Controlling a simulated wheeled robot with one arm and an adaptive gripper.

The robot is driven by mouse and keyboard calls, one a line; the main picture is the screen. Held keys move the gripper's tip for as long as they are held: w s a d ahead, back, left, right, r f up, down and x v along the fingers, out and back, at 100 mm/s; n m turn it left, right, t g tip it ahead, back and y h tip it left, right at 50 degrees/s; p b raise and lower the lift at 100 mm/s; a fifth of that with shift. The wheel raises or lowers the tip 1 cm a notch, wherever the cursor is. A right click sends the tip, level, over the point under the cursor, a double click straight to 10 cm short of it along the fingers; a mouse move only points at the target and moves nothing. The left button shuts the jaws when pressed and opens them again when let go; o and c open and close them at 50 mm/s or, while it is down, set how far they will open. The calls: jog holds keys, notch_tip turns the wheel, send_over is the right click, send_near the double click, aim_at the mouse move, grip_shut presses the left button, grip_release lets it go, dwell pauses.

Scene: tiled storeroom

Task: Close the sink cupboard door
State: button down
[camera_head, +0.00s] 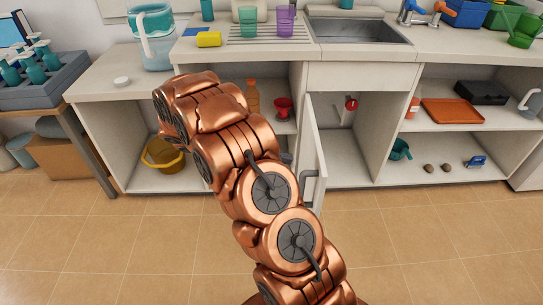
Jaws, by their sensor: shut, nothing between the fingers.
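The sink cupboard door (312,150) stands wide open below the sink (358,30). It is seen almost edge-on and swings out toward me from the left side of the cupboard opening. Its grey bar handle (311,187) is near the front edge. The cupboard interior (345,145) shows to the right of the door, with a red round valve on its back wall. My copper arm rises left of the door and covers part of the view. My gripper cannot be made out. A small grey piece shows between my arm and the door; I cannot tell what it is.
Open shelves right of the cupboard hold an orange tray (452,111) and a teal watering can (400,149). Left shelves hold a yellow bucket (162,154), a brown bottle (252,97) and a red funnel (283,107). The tiled floor (420,240) in front is clear.

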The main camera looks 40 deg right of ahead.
aim_at(318, 162)
jog(key=x, duration=0.5)
jog(key=shift+s+d+r, duration=0.2)
jog(key=shift+s, duration=0.05)
jog(key=shift+s+d, duration=0.5)
jog(key=shift+d, duration=0.2)
jog(key=shift+s, duration=0.1)
